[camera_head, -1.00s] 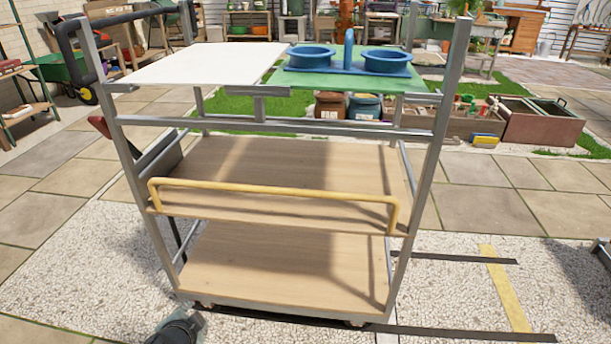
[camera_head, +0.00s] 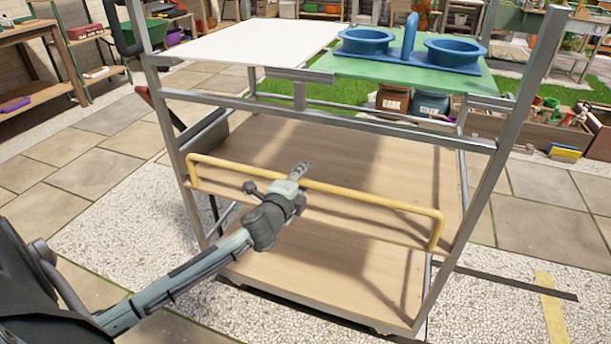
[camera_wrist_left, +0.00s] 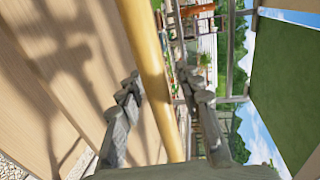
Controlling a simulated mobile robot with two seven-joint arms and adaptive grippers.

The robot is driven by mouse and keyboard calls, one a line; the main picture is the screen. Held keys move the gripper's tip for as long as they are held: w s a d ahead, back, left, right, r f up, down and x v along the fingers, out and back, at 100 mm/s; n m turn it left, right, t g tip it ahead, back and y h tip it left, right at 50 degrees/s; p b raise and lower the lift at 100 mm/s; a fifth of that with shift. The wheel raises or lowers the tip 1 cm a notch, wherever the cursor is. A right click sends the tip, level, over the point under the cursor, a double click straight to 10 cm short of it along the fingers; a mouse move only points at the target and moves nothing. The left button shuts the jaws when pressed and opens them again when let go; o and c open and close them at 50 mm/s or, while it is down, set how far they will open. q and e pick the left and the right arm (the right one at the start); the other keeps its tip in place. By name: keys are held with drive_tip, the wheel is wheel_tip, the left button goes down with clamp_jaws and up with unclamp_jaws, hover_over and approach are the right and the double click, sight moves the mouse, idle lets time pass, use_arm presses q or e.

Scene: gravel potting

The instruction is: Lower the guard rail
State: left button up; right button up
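The guard rail (camera_head: 350,194) is a yellow bar along the front of the cart's middle wooden shelf (camera_head: 350,155). It stands upright, its top bar raised above the shelf's front edge. My left gripper (camera_head: 298,173) is at the top bar, left of its middle. In the left wrist view the yellow rail (camera_wrist_left: 148,70) runs between the two fingers of the left gripper (camera_wrist_left: 165,95). The fingers are spread apart on either side of it; I cannot tell whether either touches it. My right gripper is not in view.
The grey cart frame (camera_head: 498,180) has posts on both sides. Its top carries a white board (camera_head: 245,42) and a green board (camera_head: 350,68) with a blue two-ring holder (camera_head: 450,54). The lower shelf (camera_head: 310,285) is empty. Paving lies around it.

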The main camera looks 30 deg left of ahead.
use_arm(q)
drive_tip(key=shift+w+f, duration=0.1)
drive_tip(key=shift+w, duration=0.3)
clamp_jaws()
